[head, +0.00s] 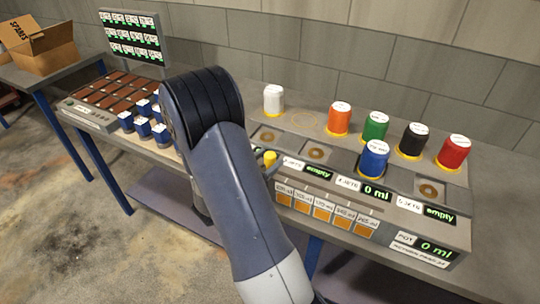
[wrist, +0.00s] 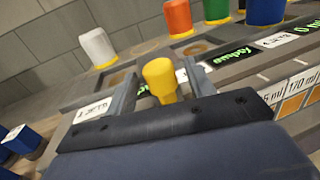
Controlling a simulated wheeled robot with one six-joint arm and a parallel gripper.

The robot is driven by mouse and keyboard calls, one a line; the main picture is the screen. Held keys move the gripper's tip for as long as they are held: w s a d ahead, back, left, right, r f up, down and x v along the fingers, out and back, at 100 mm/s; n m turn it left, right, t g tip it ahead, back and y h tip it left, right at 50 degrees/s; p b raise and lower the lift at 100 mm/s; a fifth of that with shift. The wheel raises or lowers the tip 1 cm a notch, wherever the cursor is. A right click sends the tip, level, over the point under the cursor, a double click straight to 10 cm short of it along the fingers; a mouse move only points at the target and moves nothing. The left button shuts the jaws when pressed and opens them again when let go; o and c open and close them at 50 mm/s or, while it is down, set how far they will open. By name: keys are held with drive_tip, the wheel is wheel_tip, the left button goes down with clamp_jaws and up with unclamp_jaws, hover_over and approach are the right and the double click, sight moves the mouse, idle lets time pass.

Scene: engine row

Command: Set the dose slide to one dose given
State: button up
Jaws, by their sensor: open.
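A yellow knob (wrist: 160,80), which looks like the handle of the dose slide, stands up between the fingers of my open gripper (wrist: 160,88) in the wrist view. I cannot tell whether either finger touches it. In the head view the knob (head: 269,158) shows just right of my arm, near the left end of the grey dosing bench (head: 455,232). My arm hides most of the gripper and that end of the bench there. The pot display (head: 436,248) reads 0 ml.
A blue canister (head: 374,160) sits in a front socket by a 0 ml display (head: 375,192). White (head: 273,99), orange (head: 339,119), green (head: 375,126), black (head: 411,140) and red (head: 453,152) canisters stand behind. Small blue blocks (head: 142,127) and a brown-tiled tray are left.

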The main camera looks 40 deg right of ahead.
drive_tip(key=shift+w+d, duration=0.15)
drive_tip(key=shift+d, duration=0.65)
clamp_jaws()
